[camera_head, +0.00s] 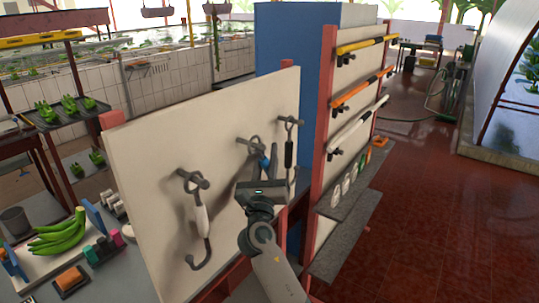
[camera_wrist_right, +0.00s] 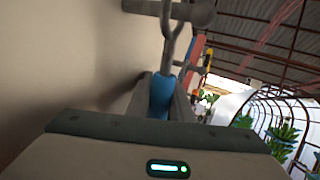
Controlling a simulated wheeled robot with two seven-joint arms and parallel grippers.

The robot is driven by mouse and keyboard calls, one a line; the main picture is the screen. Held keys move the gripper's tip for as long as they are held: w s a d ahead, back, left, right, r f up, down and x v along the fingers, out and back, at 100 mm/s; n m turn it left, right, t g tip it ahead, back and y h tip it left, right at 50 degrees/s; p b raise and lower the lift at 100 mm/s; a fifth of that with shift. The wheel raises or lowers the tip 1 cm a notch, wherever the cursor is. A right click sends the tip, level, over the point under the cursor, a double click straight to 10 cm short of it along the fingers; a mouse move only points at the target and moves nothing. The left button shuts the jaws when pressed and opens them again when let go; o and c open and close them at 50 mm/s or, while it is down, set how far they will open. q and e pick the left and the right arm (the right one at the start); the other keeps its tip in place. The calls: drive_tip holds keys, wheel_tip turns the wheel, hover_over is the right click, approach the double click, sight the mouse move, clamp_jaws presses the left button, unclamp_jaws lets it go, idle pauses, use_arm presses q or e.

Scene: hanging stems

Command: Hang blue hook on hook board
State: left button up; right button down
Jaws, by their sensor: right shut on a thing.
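The white hook board (camera_head: 228,200) carries three dark pegs. My right gripper (camera_head: 264,172) is in front of the middle peg (camera_head: 249,145), shut on the blue hook (camera_head: 273,158). In the right wrist view the blue handle (camera_wrist_right: 160,97) sits between the two fingers (camera_wrist_right: 164,100). The hook's metal upper part rises to the peg (camera_wrist_right: 190,12). I cannot tell whether its loop is around the peg or only in front of it. The lower end is hidden by my gripper. My left gripper is not in view.
A white-handled hook (camera_head: 201,218) hangs on the left peg and a black-handled hook (camera_head: 288,148) on the right peg, close to my gripper. A red-framed rack (camera_head: 318,130) with colored tools stands to the right. Green bananas (camera_head: 60,235) lie at the lower left.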

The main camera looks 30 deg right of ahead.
drive_tip(key=shift+w+a+r, duration=0.1)
drive_tip(key=shift+w+r, duration=0.2)
drive_tip(key=shift+r, duration=0.05)
idle(1.2)
